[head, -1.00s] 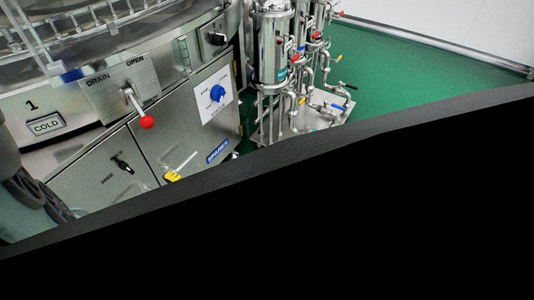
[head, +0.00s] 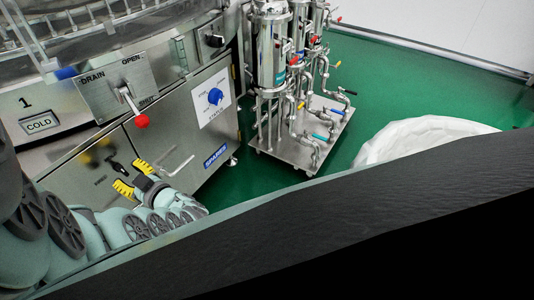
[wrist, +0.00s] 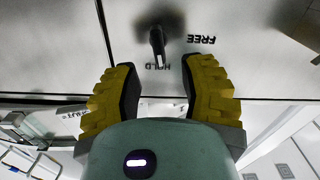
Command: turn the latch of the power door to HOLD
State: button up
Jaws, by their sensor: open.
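The latch (head: 116,166) is a small black handle on the steel door (head: 77,180) of the washer's lower front. In the wrist view the latch (wrist: 156,42) points down the picture, close to the lettering HOLD, which it seems partly to cover. The lettering FREE is to the right, upside down. My gripper (head: 132,178) is open, with yellow fingers and dark pads, in front of the door just below and right of the latch. In the wrist view the gripper (wrist: 158,75) has one finger on each side of the latch's lower end; nothing is held. Contact cannot be told.
A drain lever with a red knob (head: 141,121) sticks out above the latch. A blue knob (head: 215,96) is on a white plate to the right. A bent metal handle (head: 178,167) is right of my gripper. A filter stand (head: 300,150) and open green floor lie farther right.

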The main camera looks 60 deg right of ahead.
aim_at(123, 171)
jog(key=shift+w+a+b, duration=0.1)
jog(key=shift+w+b, duration=0.5)
jog(key=shift+w, duration=1.75)
jog(key=shift+s+f, duration=0.1)
grip_shut()
